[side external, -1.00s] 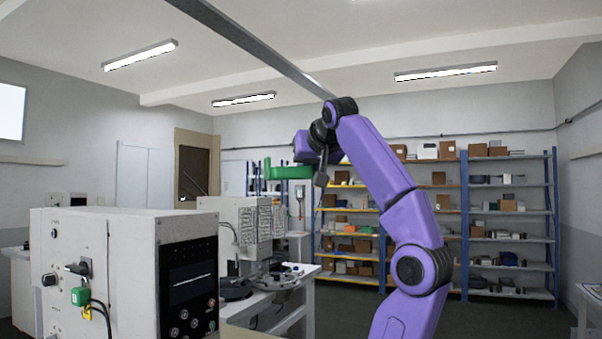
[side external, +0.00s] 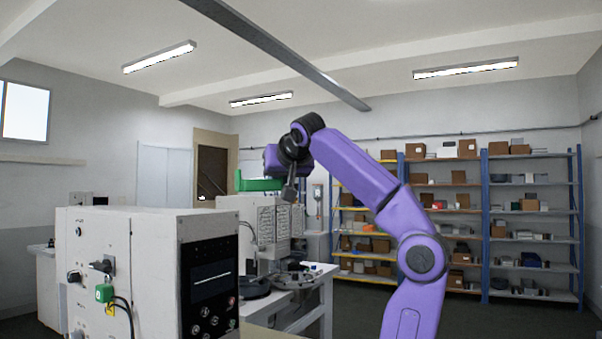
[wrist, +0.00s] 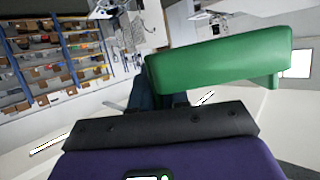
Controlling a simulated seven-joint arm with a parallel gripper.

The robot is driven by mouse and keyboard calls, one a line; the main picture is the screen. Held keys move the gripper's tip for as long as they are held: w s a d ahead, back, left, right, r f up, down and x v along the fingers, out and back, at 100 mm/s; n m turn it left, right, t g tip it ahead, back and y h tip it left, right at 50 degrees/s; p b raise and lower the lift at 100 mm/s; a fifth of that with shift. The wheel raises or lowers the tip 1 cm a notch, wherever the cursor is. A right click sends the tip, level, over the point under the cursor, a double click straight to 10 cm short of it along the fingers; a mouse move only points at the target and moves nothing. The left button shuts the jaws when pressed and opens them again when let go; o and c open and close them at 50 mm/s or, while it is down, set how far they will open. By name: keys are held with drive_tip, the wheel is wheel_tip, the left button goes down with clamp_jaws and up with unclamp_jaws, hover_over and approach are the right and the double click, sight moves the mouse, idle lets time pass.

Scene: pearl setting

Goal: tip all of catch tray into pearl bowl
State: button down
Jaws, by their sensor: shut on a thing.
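The green catch tray (side external: 262,184) is held up in the air by my gripper (side external: 288,190), left of my wrist and above the benches. It looks roughly level in the side view. In the wrist view the tray (wrist: 225,58) fills the upper right, showing a smooth green outer face. My gripper (wrist: 160,98) is shut on it, with the dark fingers partly hidden behind the tray. The tray's inside and any contents are hidden. I cannot make out the pearl bowl in either view.
A large white machine with a dark panel (side external: 205,285) stands in the left foreground. Behind it is a white bench (side external: 312,285) with dark round parts (side external: 247,287) and a grey machine (side external: 258,225). Shelves (side external: 485,225) line the back wall. The air around the tray is clear.

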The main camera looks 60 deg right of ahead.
drive_tip(key=w+a+f+n+t+y, duration=0.1)
drive_tip(key=w+a+f+n+y, duration=0.15)
drive_tip(key=w+a, duration=0.4)
drive_tip(key=w+a+f+n+t+y, duration=0.1)
drive_tip(key=w+a+f, duration=0.2)
drive_tip(key=a, duration=0.6)
drive_tip(key=w+a+f+n+t+y, duration=0.1)
drive_tip(key=w+a+f+y, duration=0.1)
drive_tip(key=w+a, duration=0.45)
drive_tip(key=w+a+f, duration=0.1)
drive_tip(key=f, duration=1.6)
drive_tip(key=w+a+f+n, duration=0.1)
drive_tip(key=w+f, duration=0.1)
drive_tip(key=f, duration=1.5)
drive_tip(key=shift+w+a+y, duration=0.2)
drive_tip(key=shift+a+y, duration=0.15)
drive_tip(key=shift+a, duration=0.05)
drive_tip(key=shift+r, duration=0.1)
drive_tip(key=shift+a+r+n, duration=0.15)
drive_tip(key=shift+r+n, duration=0.2)
